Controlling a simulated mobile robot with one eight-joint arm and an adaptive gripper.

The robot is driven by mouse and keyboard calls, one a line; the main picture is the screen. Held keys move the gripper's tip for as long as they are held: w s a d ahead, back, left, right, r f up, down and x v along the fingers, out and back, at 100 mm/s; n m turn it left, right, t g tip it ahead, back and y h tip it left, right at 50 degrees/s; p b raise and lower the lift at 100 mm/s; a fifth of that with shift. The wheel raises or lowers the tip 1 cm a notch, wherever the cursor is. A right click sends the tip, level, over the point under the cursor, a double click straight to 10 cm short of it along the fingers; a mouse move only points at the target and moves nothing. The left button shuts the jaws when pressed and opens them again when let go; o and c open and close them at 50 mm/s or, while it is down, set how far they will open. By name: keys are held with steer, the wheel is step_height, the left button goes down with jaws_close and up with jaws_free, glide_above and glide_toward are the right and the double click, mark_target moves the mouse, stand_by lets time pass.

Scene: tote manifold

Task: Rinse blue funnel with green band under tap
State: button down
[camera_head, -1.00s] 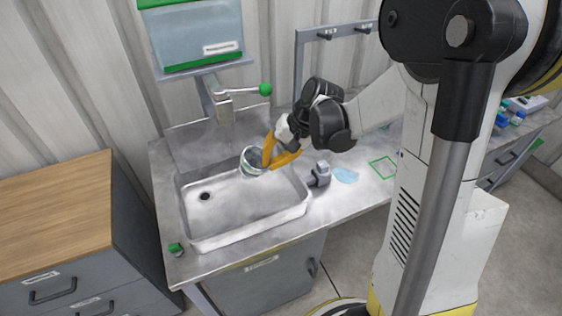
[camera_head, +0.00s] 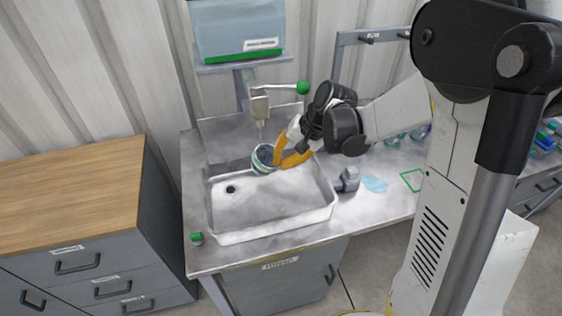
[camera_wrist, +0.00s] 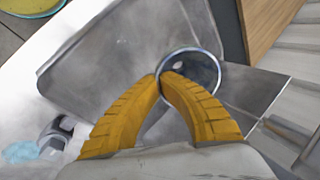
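The blue funnel (camera_head: 264,158) has a pale and greenish band around its outside and is tilted, with its round mouth in view. My gripper (camera_head: 279,157) has its orange fingers closed on the funnel's rim at the right. In the wrist view the fingertips (camera_wrist: 164,77) meet at the rim of the funnel (camera_wrist: 218,75). The tap (camera_head: 260,104) has a green-knobbed lever (camera_head: 303,87) pointing right. A thin pale line, apparently water, runs down from the tap to the funnel. The funnel is above the back part of the sink (camera_head: 270,231).
A grey fitting (camera_head: 348,179) and a light blue cloth-like patch (camera_head: 374,184) lie on the counter right of the sink. A small green-topped item (camera_head: 197,238) is at the front left corner. A wooden-topped cabinet (camera_head: 65,195) stands left. A shelf bin (camera_head: 238,30) hangs above the tap.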

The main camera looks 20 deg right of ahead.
steer(key=shift+w+d, duration=0.1)
steer(key=shift+d, duration=0.1)
steer(key=shift+w+d, duration=0.15)
steer(key=shift+d, duration=0.25)
steer(key=shift+a, duration=0.2)
steer(key=shift+s+a, duration=0.25)
steer(key=shift+a, duration=0.15)
steer(key=shift+d, duration=0.15)
steer(key=shift+w+d+b, duration=0.2)
steer(key=shift+d+b, duration=0.1)
steer(key=shift+d, duration=0.1)
steer(key=shift+s, duration=0.1)
steer(key=s+d, duration=0.3)
steer(key=s, duration=0.4)
steer(key=shift+s, duration=0.15)
stand_by(0.4)
